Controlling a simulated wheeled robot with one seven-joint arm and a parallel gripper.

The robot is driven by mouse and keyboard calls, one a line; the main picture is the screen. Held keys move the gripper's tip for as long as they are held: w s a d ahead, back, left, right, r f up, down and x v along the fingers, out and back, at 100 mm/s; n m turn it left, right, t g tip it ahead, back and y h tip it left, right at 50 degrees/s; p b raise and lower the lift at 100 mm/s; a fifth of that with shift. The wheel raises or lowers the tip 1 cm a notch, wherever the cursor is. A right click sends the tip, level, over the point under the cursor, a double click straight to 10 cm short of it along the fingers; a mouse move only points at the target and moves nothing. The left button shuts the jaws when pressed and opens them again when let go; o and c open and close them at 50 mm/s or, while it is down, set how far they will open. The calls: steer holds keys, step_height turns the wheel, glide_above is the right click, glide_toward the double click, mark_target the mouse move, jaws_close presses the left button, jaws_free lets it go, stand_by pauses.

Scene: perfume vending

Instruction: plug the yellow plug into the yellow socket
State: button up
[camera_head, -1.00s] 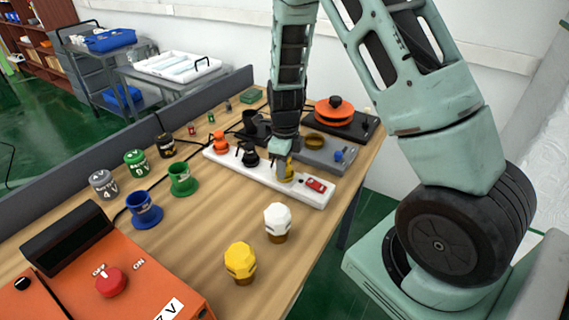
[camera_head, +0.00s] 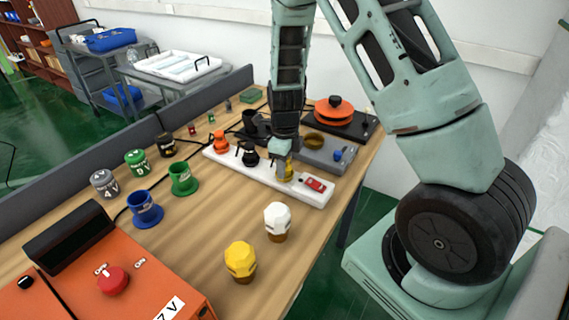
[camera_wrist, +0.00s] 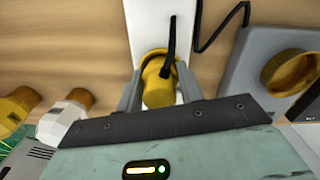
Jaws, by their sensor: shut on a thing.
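My gripper (camera_wrist: 158,95) is shut on the yellow plug (camera_wrist: 158,88), with one finger on each side of it. A black cord runs up from the plug in the wrist view. In the head view the yellow plug (camera_head: 283,172) is under my gripper (camera_head: 283,165), upright at the white power strip (camera_head: 232,164). A yellow socket rim (camera_wrist: 152,55) shows around the plug's far side on the strip (camera_wrist: 150,20). The plug lines up with the socket, but its lower end is hidden, so I cannot tell how deep it sits.
An orange plug (camera_head: 220,142) and a black plug (camera_head: 248,156) stand on the same strip, left of my gripper. A red switch (camera_head: 314,184) is at its right end. A grey unit (camera_head: 322,152) lies behind. White (camera_head: 278,218) and yellow (camera_head: 240,258) faceted-top pieces stand in front.

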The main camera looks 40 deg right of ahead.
steer(key=shift+s+f, duration=0.2)
steer(key=shift+f, duration=0.1)
steer(key=o, duration=1.1)
steer(key=shift+d, duration=0.1)
steer(key=c, duration=0.3)
steer(key=shift+o, duration=0.2)
steer(key=shift+r, duration=0.1)
